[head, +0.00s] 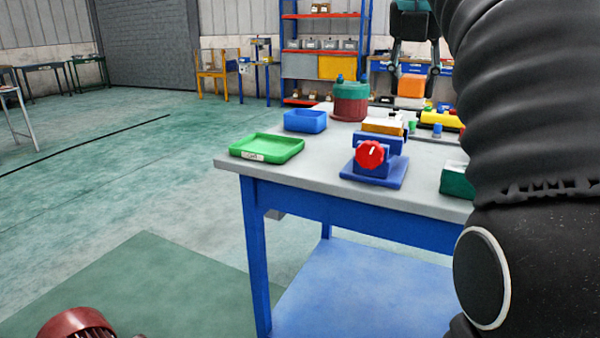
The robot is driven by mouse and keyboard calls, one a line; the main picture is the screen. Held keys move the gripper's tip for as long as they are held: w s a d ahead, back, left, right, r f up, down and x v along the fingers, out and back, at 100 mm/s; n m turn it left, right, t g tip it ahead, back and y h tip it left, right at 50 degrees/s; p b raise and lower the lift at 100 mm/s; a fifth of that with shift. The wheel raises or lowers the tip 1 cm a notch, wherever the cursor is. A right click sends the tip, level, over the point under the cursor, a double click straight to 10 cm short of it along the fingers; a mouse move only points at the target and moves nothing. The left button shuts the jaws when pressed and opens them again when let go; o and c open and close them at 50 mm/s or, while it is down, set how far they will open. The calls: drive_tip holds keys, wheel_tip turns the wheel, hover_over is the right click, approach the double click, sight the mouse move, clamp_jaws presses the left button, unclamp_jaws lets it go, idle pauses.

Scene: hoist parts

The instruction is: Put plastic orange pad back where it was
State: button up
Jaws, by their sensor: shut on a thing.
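My gripper (412,70) hangs fingers-down at the upper right, above the far part of the grey-topped table. Its dark fingers are apart, and an orange block (411,87), which looks like the plastic orange pad, shows at their tips. The exact contact is too small to make out. A blue vise-like fixture (377,175) with a red knob (370,155) stands on the table. An orange-yellow piece with a pale top (383,126) sits on it. My arm hides the table's right side.
A green tray (267,146), a blue bin (305,121) and a red-green round part (350,102) stand on the table (325,165). A yellow cylinder (440,119) and a dark green box (457,181) lie near my arm. The floor to the left is mostly open.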

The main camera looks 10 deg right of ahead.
drive_tip(key=w+a+f+b, duration=0.2)
drive_tip(key=a+f, duration=0.3)
drive_tip(key=a, duration=0.5)
drive_tip(key=w+f, duration=0.2)
drive_tip(key=w, duration=0.1)
drive_tip(key=w+a+f, duration=0.1)
drive_tip(key=w+f, duration=0.1)
drive_tip(key=w, duration=0.2)
drive_tip(key=w+a+f, duration=0.1)
drive_tip(key=w+f, duration=0.2)
drive_tip(key=w, duration=0.1)
drive_tip(key=shift+w+a+b, duration=0.1)
drive_tip(key=shift+a+b, duration=0.05)
drive_tip(key=shift+b, duration=0.25)
drive_tip(key=shift+f+b, duration=0.85)
drive_tip(key=shift+f, duration=1.15)
drive_tip(key=shift+f, duration=0.15)
drive_tip(key=o, duration=1.1)
drive_tip(key=p+v, duration=0.4)
drive_tip(key=v, duration=0.8)
